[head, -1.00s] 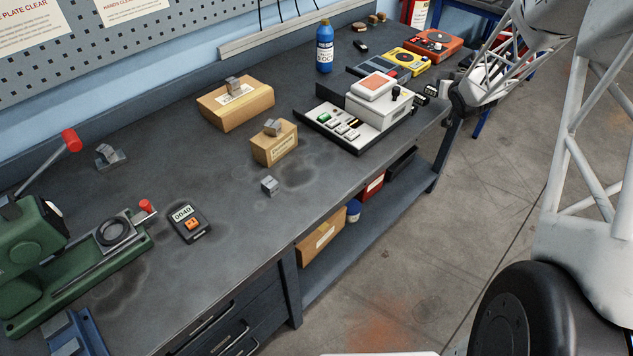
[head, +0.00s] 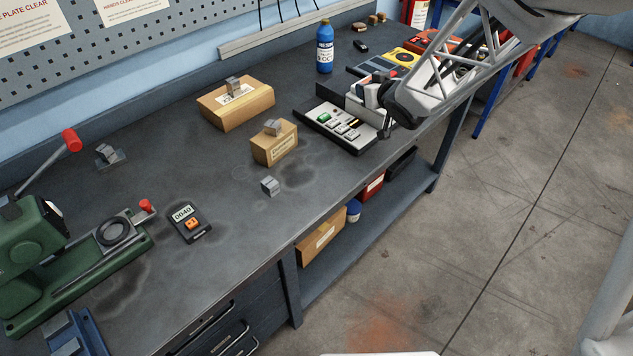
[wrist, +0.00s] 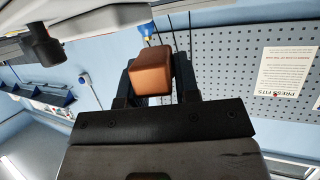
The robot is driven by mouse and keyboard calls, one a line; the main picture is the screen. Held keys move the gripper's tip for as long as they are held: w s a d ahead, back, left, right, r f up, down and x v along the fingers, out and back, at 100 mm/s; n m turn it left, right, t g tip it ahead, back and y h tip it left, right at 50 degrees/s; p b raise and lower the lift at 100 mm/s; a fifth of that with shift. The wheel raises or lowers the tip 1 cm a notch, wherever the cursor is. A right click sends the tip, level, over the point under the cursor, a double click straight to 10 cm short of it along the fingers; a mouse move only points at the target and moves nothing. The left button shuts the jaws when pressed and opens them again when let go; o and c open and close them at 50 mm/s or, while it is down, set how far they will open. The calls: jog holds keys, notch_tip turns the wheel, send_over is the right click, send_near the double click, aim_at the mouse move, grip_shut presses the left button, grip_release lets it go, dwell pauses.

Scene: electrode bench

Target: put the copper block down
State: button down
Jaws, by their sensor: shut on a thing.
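In the wrist view a copper block (wrist: 152,72) sits between the dark fingers of my gripper (wrist: 153,80). My gripper is shut on it. Pegboard and wall fill the background there, and no surface shows touching the block. In the head view my arm reaches in from the upper right over the far end of the bench (head: 215,180). The fingers and the block cannot be made out there. My arm hides much of a white instrument (head: 365,92) on that part of the bench.
A keyed panel (head: 338,128) lies beside the instrument, and a blue bottle (head: 324,48) stands behind. Two cardboard boxes (head: 250,105) (head: 268,150) carry grey blocks. Another grey block (head: 270,187) and a meter (head: 190,224) lie nearer. A green press (head: 28,245) stands left. Bare bench lies between.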

jog(key=s+a+f+n+g+y, duration=0.1)
jog(key=s+a+y, duration=0.1)
jog(key=s+a, duration=0.5)
jog(key=s+a+f+n+g+y, duration=0.1)
jog(key=s+a+f+n, duration=0.1)
jog(key=s+a, duration=0.5)
jog(key=shift+s+f+n+y, duration=0.3)
jog(key=shift+s+y, duration=0.1)
jog(key=shift+s, duration=0.7)
jog(key=shift+g, duration=0.3)
send_over(313, 180)
jog(key=shift+f, duration=2.5)
jog(key=shift+f, duration=2.3)
jog(key=shift+f, duration=0.2)
jog(key=c, duration=0.8)
grip_release()
jog(key=shift+c, duration=0.2)
